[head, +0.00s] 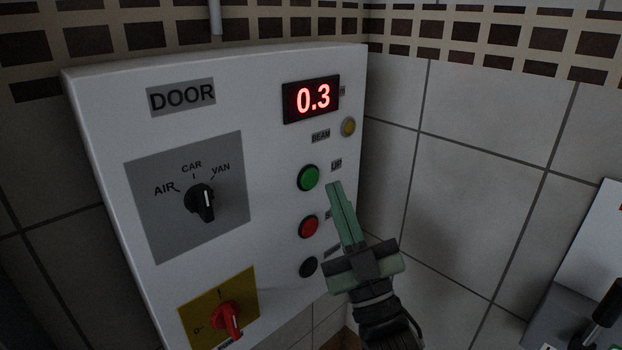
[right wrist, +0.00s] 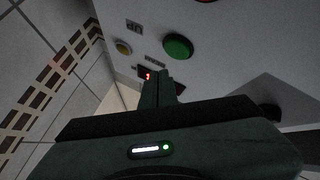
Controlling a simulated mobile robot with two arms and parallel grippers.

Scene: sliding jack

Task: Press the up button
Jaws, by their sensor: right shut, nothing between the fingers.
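The green up button (head: 308,178) is on the white control panel (head: 255,105), left of the label "UP" (head: 336,166). My right gripper (head: 334,186) is shut and empty, its fingertips just right of the green button in the head view. I cannot tell how far they are from the panel face. In the right wrist view, the green button (right wrist: 177,47) shows above the shut fingers (right wrist: 160,75), with a visible gap in the picture. My left gripper is not in view.
A red button (head: 309,227) and a black button (head: 308,267) sit below the green one. A yellow lamp (head: 348,127) and a display (head: 311,98) reading 0.3 are above. A selector knob (head: 203,203) and a red switch (head: 230,318) are left. Tiled wall (head: 480,130) stands right.

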